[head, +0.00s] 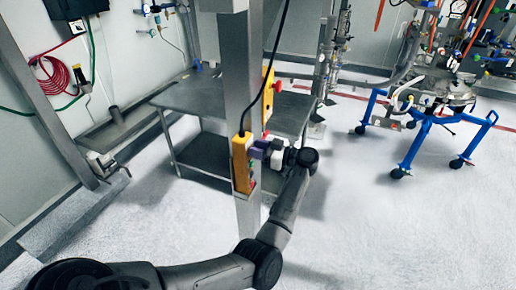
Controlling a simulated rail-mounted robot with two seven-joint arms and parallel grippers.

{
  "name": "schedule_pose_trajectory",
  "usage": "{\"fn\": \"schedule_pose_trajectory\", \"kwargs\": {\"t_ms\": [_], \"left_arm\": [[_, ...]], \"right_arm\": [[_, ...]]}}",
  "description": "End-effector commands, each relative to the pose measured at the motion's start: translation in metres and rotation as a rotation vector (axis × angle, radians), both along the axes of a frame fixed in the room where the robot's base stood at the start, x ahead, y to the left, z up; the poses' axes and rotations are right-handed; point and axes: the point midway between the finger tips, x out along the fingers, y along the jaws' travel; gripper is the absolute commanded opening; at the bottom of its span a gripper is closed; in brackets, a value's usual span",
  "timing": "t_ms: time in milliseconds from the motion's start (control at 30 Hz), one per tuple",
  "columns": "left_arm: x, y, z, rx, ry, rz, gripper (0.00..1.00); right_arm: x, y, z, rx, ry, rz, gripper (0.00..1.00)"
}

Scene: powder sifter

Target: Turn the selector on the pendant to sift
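The yellow pendant (240,168) hangs upright on a black cable against a grey metal post. Small coloured buttons show along its right side, low down. My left gripper (262,149) reaches in from the right and its tips are at the upper right side of the pendant. Whether they touch it or hold the selector is too small to tell. The selector cannot be made out; the gripper seems to cover that part of the face. The finger gap cannot be seen. My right gripper is not in view.
The grey post (241,80) stands right behind the pendant. A yellow box with a red button (277,86) is mounted higher up. A steel table (200,98) stands behind. A blue wheeled frame (424,125) stands at the right. The floor at lower right is clear.

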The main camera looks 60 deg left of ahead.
Motion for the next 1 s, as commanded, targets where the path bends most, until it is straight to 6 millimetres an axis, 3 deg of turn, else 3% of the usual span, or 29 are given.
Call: {"fn": "schedule_pose_trajectory", "kwargs": {"t_ms": [267, 600, 1000], "left_arm": [[-0.0004, 0.0005, -0.0002, 0.0, 0.0, 0.0, 0.35], [-0.0002, 0.0002, -0.0003, -0.001, 0.001, 0.0, 0.05], [-0.0019, -0.0016, -0.0029, 0.073, -0.103, 0.0, 0.04]], "right_arm": [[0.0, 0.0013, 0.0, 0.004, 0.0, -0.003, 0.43], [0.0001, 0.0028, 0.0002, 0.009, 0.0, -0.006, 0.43], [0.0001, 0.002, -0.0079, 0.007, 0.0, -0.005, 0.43]]}}
